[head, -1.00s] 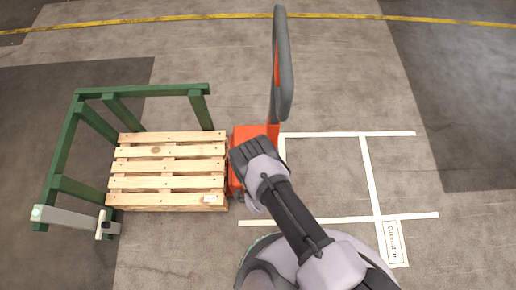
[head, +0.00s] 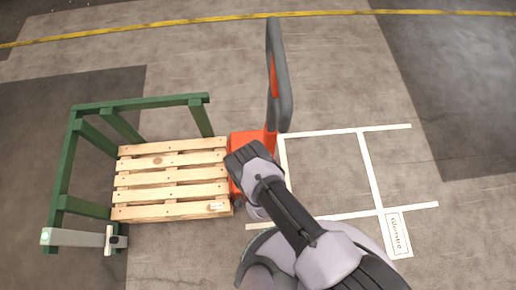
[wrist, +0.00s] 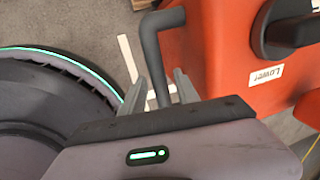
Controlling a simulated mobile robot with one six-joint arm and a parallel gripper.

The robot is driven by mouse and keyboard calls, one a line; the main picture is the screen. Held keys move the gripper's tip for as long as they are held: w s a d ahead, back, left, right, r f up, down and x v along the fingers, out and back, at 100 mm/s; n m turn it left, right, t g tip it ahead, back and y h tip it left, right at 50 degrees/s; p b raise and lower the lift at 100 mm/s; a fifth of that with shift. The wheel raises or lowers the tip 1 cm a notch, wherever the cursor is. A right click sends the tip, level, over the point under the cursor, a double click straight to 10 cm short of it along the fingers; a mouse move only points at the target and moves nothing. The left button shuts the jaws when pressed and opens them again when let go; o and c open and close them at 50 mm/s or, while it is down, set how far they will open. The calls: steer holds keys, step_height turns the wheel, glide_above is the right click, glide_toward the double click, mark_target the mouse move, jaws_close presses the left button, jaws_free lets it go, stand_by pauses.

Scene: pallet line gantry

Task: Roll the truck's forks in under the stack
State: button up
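The orange truck (head: 253,143) stands against the right side of the stack, a wooden slatted pallet (head: 172,176). Its tall grey tiller (head: 279,80) points up the picture. Its forks are hidden in the head view. My gripper (head: 240,160) is at the truck's body. In the wrist view, my gripper's two fingers (wrist: 160,82) stand either side of a bent dark grab bar (wrist: 151,45) on the orange body and look shut on it. A black knob and a "Lower" label (wrist: 266,75) are on the body to the right.
A green frame (head: 68,160) surrounds the pallet on its left and far sides. A grey bar with a bracket (head: 80,238) lies at its near left. A white-lined bay (head: 370,170) with a label plate (head: 398,236) is on the right. Open floor lies beyond, up to a yellow line (head: 190,23).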

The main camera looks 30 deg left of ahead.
step_height(320, 180, up, 17)
steer(key=s+d+p, duration=0.2)
steer(key=p, duration=0.7)
steer(key=shift+s, duration=0.3)
steer(key=shift+d, duration=0.1)
